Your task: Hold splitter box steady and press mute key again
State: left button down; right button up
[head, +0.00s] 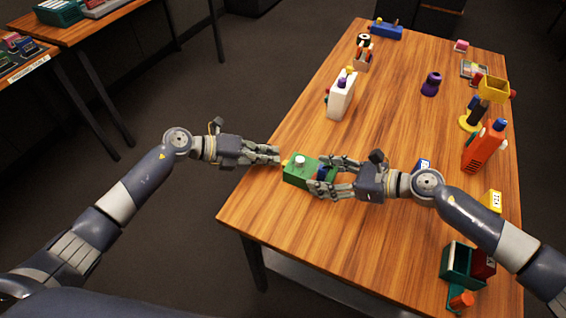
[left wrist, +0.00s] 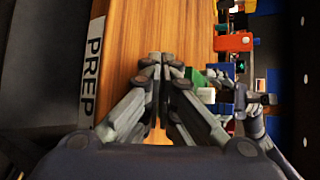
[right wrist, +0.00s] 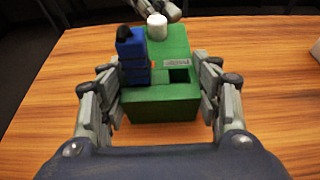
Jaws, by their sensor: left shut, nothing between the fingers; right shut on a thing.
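The green splitter box (head: 297,178) sits near the table's left edge, with a white round knob (right wrist: 157,27) on top and a blue block (right wrist: 134,70) on one side. My right gripper (head: 318,177) is shut on the box, its fingers along both sides in the right wrist view (right wrist: 160,88). I cannot tell which part is the mute key.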

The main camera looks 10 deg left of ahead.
pick_arm(q)
jog(key=shift+s+d, duration=0.25)
jog(key=shift+d, duration=0.45)
dwell(0.6)
dwell(0.4)
jog(key=shift+w+a, duration=0.3)
jog(key=shift+a, duration=0.6)
jog(key=shift+w+a, duration=0.25)
jog(key=shift+a, duration=0.55)
jog(key=shift+w+a, duration=0.3)
jog(key=shift+a, duration=0.5)
jog(key=shift+w+a, duration=0.25)
jog(key=shift+a, duration=0.55)
jog(key=s+a+r, duration=0.2)
jog(key=a+r, duration=0.4)
jog(key=shift+s+a+r, duration=0.2)
jog(key=shift+s+a, duration=0.15)
